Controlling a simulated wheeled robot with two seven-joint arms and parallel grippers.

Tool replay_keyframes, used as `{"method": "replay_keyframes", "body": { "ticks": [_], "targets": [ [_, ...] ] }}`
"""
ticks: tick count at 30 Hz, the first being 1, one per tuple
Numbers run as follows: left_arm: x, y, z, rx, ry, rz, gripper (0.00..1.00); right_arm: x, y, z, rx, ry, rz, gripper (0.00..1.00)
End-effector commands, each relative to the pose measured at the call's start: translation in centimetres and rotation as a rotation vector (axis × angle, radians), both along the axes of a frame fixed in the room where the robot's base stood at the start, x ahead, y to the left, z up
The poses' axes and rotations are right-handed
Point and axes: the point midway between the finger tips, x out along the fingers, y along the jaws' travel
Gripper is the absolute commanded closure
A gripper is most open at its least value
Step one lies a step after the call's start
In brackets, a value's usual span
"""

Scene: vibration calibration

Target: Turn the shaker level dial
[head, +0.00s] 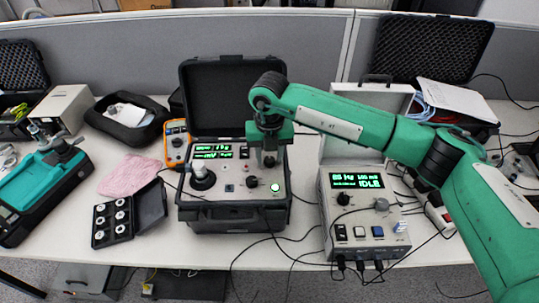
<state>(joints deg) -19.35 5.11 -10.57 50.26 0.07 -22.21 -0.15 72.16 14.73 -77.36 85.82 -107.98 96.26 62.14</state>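The shaker unit is built into an open black case (234,218) in the middle of the table. Its grey panel has two green displays (212,151), a round shaker head (202,178) at left, a black dial (252,182) near the front and a lit green button (275,187). My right arm reaches in from the right, and my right gripper (268,160) points down over the right part of this panel. It appears just behind and to the right of the dial. I cannot tell whether it touches anything or how far its fingers are apart. My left gripper is out of view.
A grey controller (366,218) reading IDLE stands at right, with its own knobs and cables. An orange multimeter (176,143), a pink cloth (130,176) and a black box of round parts (113,222) lie left. A grey partition (130,50) runs behind.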

Motion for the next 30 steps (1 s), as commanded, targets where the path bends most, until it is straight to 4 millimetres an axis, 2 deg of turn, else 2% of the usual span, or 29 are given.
{"method": "replay_keyframes", "body": {
  "ticks": [10,14,17,24,30],
  "targets": [
    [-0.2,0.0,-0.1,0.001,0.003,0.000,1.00,0.0,0.0,0.0,0.000,0.001,0.001,0.52],
    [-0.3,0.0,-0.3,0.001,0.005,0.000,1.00,0.0,0.0,1.0,0.001,0.000,0.001,0.52],
    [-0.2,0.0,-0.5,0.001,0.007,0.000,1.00,0.1,0.0,2.7,0.000,-0.003,0.001,0.52],
    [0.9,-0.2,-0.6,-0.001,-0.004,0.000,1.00,0.0,0.0,8.2,0.001,-0.003,0.001,0.52],
    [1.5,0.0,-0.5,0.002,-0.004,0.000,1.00,0.0,0.0,11.9,0.000,-0.001,0.001,0.52]
  ]
}}
